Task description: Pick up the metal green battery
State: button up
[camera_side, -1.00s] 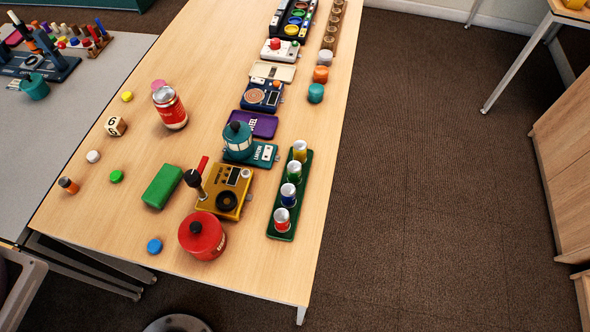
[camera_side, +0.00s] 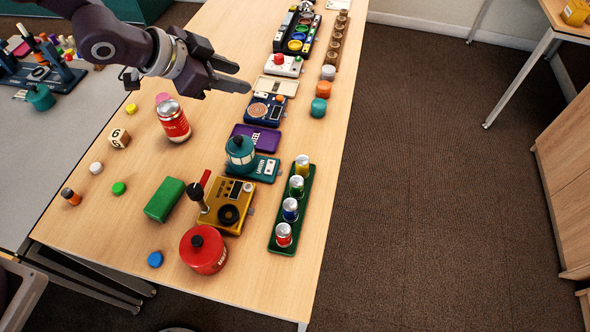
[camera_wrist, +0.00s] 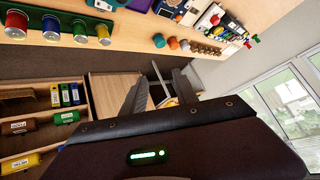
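A small green can-shaped battery with a silvery top (camera_side: 297,186) stands upright in a dark green holder (camera_side: 276,240) near the table's right edge in the side view. It is in a row with yellow, blue and red ones. The row of cans also shows at the upper left of the wrist view, a green one (camera_wrist: 80,32) among them. My gripper (camera_side: 243,77) is in the air over the far half of the table, well away from the holder. Its fingers are apart and empty; they also show in the wrist view (camera_wrist: 161,82).
A gold device with a lever (camera_side: 228,205), a teal lantern (camera_side: 240,152) and a red canister (camera_side: 203,250) stand left of the holder. A red can (camera_side: 174,125) and green block (camera_side: 165,199) stand farther left. The floor right of the table is clear.

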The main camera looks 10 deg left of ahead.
jog(key=s+d+f+m+g+h, duration=0.2)
jog(key=d+f+h, duration=0.2)
jog(key=d+f, duration=0.65)
jog(key=m+g+h, duration=0.1)
jog(key=h, duration=0.1)
send_over(292, 182)
jog(key=d, duration=0.1)
jog(key=f, duration=0.5)
jog(key=shift+w+f, duration=0.2)
jog(key=shift+f, duration=0.2)
notch_tip(292, 182, down, 7)
jog(key=shift+r, duration=0.15)
jog(key=x, duration=0.2)
jog(key=shift+w+d, duration=0.1)
jog(key=shift+d, duration=0.15)
jog(key=shift+w+d, duration=0.1)
jog(key=shift+d, duration=0.05)
grip_shut()
